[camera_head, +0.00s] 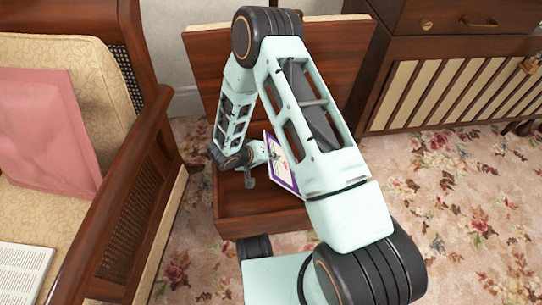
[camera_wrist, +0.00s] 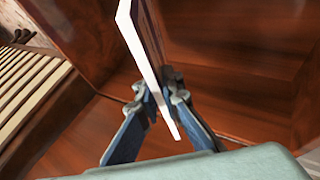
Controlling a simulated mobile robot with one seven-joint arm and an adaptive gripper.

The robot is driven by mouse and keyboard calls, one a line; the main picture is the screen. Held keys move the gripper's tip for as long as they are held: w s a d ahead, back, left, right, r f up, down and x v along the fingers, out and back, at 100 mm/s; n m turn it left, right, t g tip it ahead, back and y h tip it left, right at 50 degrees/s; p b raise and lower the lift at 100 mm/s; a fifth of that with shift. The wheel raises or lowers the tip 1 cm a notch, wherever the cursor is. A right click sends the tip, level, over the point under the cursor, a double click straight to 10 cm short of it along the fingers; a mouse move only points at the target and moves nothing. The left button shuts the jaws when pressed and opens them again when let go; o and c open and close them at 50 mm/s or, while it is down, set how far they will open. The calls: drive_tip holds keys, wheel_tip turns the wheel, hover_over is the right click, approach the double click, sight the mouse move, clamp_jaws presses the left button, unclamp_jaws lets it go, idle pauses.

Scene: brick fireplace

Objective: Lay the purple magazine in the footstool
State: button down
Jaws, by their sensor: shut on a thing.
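The footstool (camera_head: 262,222) is an open wooden box on the carpet, with its lid (camera_head: 340,55) raised at the back. The magazine (camera_head: 284,172) has a purple border and a pale picture on its cover, and stands tilted on edge over the box. My arm hides part of it. My gripper (camera_wrist: 162,100) is shut on the magazine, one finger on each side. In the wrist view the magazine (camera_wrist: 143,62) shows as a pale thin edge, with brown wooden surfaces of the box behind it. I cannot tell whether its lower edge touches the box floor.
An armchair (camera_head: 125,215) with a pink cushion (camera_head: 45,130) and an open book (camera_head: 22,272) stands at the left. A wooden cabinet (camera_head: 455,75) with slatted front is at the back right. Floral carpet (camera_head: 470,215) at the right is clear.

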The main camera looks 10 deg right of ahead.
drive_tip(key=shift+f, duration=0.2)
drive_tip(key=c, duration=2)
unclamp_jaws()
drive_tip(key=shift+c, duration=0.2)
drive_tip(key=v, duration=1.2)
drive_tip(key=shift+w+r, duration=0.1)
